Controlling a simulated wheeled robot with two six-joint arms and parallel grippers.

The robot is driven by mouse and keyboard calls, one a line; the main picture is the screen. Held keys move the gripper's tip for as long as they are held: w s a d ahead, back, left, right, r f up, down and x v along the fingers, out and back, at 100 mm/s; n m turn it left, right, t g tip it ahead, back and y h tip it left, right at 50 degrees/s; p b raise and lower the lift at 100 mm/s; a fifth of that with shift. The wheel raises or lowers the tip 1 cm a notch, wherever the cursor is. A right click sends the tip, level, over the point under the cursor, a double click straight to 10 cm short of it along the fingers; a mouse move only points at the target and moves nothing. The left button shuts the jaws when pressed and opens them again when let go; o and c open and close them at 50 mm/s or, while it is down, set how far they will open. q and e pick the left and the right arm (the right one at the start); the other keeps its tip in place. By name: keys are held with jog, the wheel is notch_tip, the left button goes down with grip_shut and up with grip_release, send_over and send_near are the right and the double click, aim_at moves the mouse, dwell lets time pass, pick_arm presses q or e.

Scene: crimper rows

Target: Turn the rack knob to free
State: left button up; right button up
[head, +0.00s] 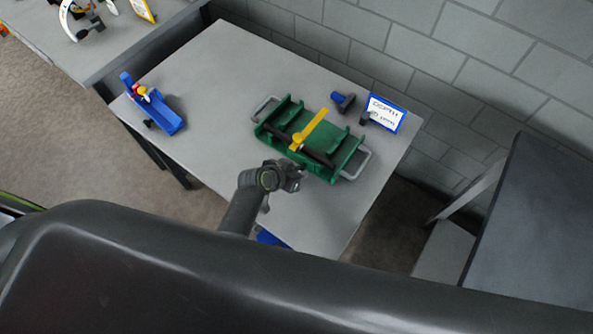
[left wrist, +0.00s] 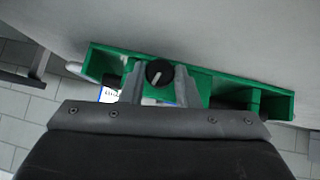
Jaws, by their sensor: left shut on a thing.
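The green rack (head: 320,135) stands on the light grey table, with a yellow bar (head: 309,129) across it and a wire handle at each end. Its knob (left wrist: 159,72) shows in the left wrist view as a round black disc with a white pointer line, slightly tilted from upright in that picture. My left gripper (head: 294,181) is at the near side of the rack. In the left wrist view its two fingers (left wrist: 160,84) are on either side of the knob, shut on it. The head view does not show the knob clearly. My right gripper is not in view.
A blue holder (head: 158,108) with red and yellow parts stands at the table's left. A blue-framed sign (head: 384,113) and a small blue and black item (head: 343,101) are behind the rack. A block wall borders the table. The table between holder and rack is clear.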

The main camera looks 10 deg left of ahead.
pick_arm(q)
jog(key=shift+w+a+f+n+g+h+b, duration=0.1)
jog(key=shift+f+n+g+h+b, duration=0.1)
jog(key=shift+h+b, duration=0.25)
jog(key=shift+a+f+n+g+h+b, duration=0.1)
jog(key=shift+n+h+b, duration=0.1)
jog(key=shift+h+b, duration=0.2)
jog(key=shift+r+n+h+b, duration=0.15)
jog(key=shift+n+h+b, duration=0.15)
jog(key=shift+h, duration=0.15)
jog(key=o, duration=0.9)
jog(key=shift+o, duration=0.2)
jog(key=shift+r, duration=0.15)
